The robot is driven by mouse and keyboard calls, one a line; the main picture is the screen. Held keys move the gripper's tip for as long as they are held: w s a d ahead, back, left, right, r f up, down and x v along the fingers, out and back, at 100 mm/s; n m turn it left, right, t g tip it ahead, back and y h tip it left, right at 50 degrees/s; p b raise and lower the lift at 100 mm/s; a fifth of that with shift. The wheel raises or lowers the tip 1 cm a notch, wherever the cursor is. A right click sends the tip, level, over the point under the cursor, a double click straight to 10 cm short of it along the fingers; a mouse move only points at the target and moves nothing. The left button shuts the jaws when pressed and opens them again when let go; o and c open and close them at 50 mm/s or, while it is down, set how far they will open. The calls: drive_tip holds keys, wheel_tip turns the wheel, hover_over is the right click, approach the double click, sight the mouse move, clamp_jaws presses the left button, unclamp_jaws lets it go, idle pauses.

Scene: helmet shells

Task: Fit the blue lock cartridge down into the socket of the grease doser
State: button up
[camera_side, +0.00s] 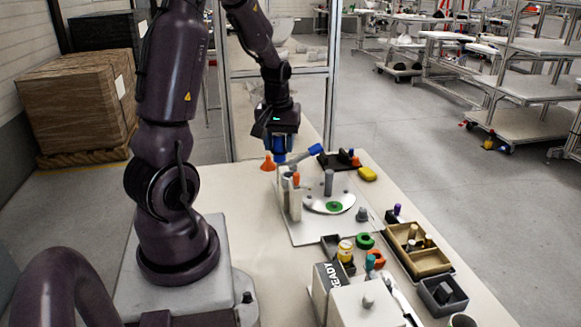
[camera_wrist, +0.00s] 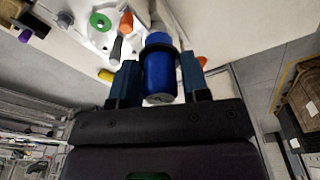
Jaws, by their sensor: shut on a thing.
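My gripper (camera_side: 279,145) is shut on the blue lock cartridge (camera_wrist: 159,78), a blue cylinder with a dark collar near its far end. In the wrist view it sits between the two dark fingers. In the side view it is mostly hidden by the gripper, held above the back left of a white base plate (camera_side: 305,235). A pale upright block (camera_side: 295,202) and a round disc (camera_side: 318,203) stand on that plate; this looks like the grease doser. A blue-ended lever (camera_side: 315,151) is close beside the gripper. I cannot make out the socket.
An orange cone (camera_side: 268,162) stands close left of the gripper. A grey pin (camera_side: 329,182) and green ring (camera_side: 334,207) are on the disc. A yellow block (camera_side: 367,174) lies behind. A tan tray (camera_side: 432,263) and READY box (camera_side: 328,290) are in front. The left tabletop is clear.

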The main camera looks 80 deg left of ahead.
drive_tip(key=w+a+f, duration=0.1)
drive_tip(key=f, duration=0.1)
drive_tip(key=w+a+f, duration=0.1)
drive_tip(key=a+f, duration=0.1)
drive_tip(key=w+a+f, duration=0.1)
drive_tip(key=f, duration=0.1)
drive_tip(key=shift+w+a+f, duration=0.15)
drive_tip(key=shift+w+a, duration=0.15)
drive_tip(key=shift+w, duration=0.05)
wheel_tip(320, 180, down, 3)
drive_tip(key=shift+f, duration=0.1)
drive_tip(key=shift+c, duration=1.1)
drive_tip(key=shift+f, duration=0.1)
clamp_jaws()
drive_tip(key=o, duration=1.1)
unclamp_jaws()
drive_tip(key=shift+o, duration=0.2)
wheel_tip(320, 180, up, 11)
drive_tip(key=d, duration=0.1)
drive_tip(key=shift+s+r, duration=0.2)
drive_tip(key=shift+d+r, duration=0.1)
drive_tip(key=shift+r, duration=0.3)
drive_tip(key=shift+c, duration=0.7)
